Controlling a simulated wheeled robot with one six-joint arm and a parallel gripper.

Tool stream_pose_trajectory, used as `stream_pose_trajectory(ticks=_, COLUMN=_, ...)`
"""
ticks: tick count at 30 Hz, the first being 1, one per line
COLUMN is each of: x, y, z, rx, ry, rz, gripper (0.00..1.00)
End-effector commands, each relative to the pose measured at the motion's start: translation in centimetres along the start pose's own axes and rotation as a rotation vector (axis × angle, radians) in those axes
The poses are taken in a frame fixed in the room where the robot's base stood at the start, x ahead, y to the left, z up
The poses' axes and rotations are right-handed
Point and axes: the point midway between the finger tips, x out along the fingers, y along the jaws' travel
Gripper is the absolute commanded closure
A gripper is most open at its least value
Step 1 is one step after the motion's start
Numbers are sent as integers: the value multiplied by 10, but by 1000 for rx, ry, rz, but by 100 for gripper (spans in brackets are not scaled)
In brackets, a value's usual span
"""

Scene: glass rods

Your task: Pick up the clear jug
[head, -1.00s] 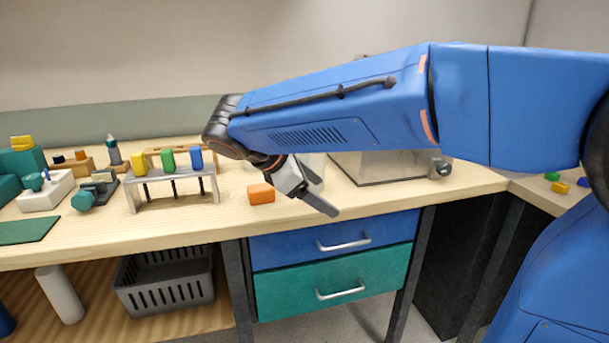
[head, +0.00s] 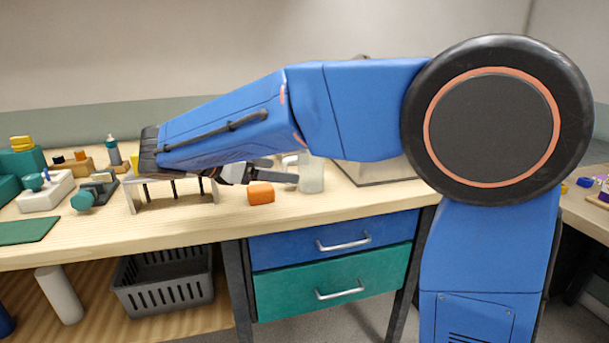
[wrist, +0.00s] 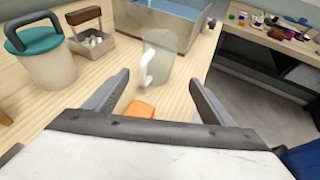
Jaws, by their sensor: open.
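The clear jug (head: 313,174) stands upright on the wooden bench, in front of the metal box. In the wrist view the jug (wrist: 160,52) is ahead of my gripper (wrist: 157,84), between the lines of its two fingers, with its white handle (wrist: 146,68) on the left side facing me. My gripper is open and empty, its fingers short of the jug. In the head view my gripper (head: 284,172) points right toward the jug, above the orange block. The fingers partly overlap the jug's handle side there.
An orange block (head: 261,194) lies on the bench near the gripper; it also shows in the wrist view (wrist: 139,109). A metal box (wrist: 192,28) stands behind the jug. A teal-lidded jar (wrist: 46,58) and a caddy (wrist: 92,42) are left. The bench's front edge is close on the right.

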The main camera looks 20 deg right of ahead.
Motion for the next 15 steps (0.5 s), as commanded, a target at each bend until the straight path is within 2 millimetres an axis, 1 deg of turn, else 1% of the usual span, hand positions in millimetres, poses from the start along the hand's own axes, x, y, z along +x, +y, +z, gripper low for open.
stream_pose_trajectory(ticks=1, x=10, y=-1, z=1, rx=1, ry=0, rz=-3, gripper=23)
stream_pose_trajectory(ticks=3, x=23, y=-1, z=0, rx=1, ry=1, rz=-4, gripper=23)
stream_pose_trajectory(ticks=7, x=43, y=-1, z=0, rx=1, ry=0, rz=-3, gripper=23)
stream_pose_trajectory(ticks=10, x=54, y=0, z=0, rx=0, ry=0, rz=-2, gripper=23)
stream_pose_trajectory(ticks=15, x=61, y=0, z=0, rx=1, ry=1, rz=-1, gripper=23)
